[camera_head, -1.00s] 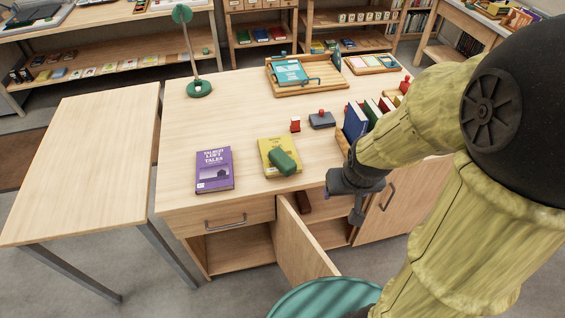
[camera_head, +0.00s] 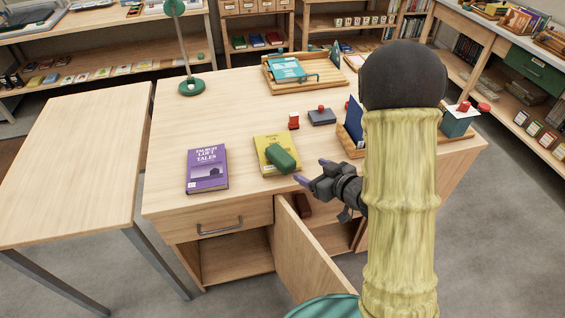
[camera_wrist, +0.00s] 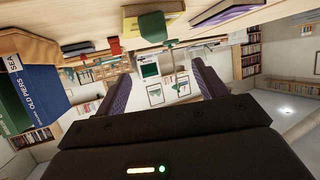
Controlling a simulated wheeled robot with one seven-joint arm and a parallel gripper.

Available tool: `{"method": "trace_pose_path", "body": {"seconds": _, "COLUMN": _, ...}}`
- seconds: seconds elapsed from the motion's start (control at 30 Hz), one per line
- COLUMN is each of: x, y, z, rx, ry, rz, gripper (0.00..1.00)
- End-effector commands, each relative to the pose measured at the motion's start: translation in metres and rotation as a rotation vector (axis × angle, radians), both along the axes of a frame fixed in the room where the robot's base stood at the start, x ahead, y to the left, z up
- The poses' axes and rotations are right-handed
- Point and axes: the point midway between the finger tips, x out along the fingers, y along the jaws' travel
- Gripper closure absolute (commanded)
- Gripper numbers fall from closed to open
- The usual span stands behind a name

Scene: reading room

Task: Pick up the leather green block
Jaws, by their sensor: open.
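The green block (camera_head: 281,158) lies on a yellow book (camera_head: 264,143) near the front edge of the desk. My gripper (camera_head: 311,174) is open and empty, just right of the block and close to the desk's front edge. Its fingertips are apart from the block. In the wrist view the green block (camera_wrist: 153,27) shows at the top, against the yellow book (camera_wrist: 172,7), beyond the two spread purple fingers (camera_wrist: 160,85).
A purple book (camera_head: 207,169) lies left of the yellow one. A red stamp (camera_head: 293,121) and a grey box with a red knob (camera_head: 321,117) stand behind. A blue book (camera_head: 355,122) stands upright in a wooden holder. A cabinet door (camera_head: 308,247) hangs open below.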

Motion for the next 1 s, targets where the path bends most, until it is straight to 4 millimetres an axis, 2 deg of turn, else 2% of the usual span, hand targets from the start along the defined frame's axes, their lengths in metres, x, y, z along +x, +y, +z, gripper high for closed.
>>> {"method": "trace_pose_path", "body": {"seconds": 0.43, "x": 0.006, "y": 0.004, "z": -0.002, "rx": 0.006, "ry": -0.005, "rz": 0.004, "gripper": 0.29}}
{"method": "trace_pose_path", "body": {"seconds": 1.0, "x": 0.077, "y": 0.057, "z": -0.039, "rx": 0.004, "ry": -0.005, "rz": -0.002, "gripper": 0.29}}
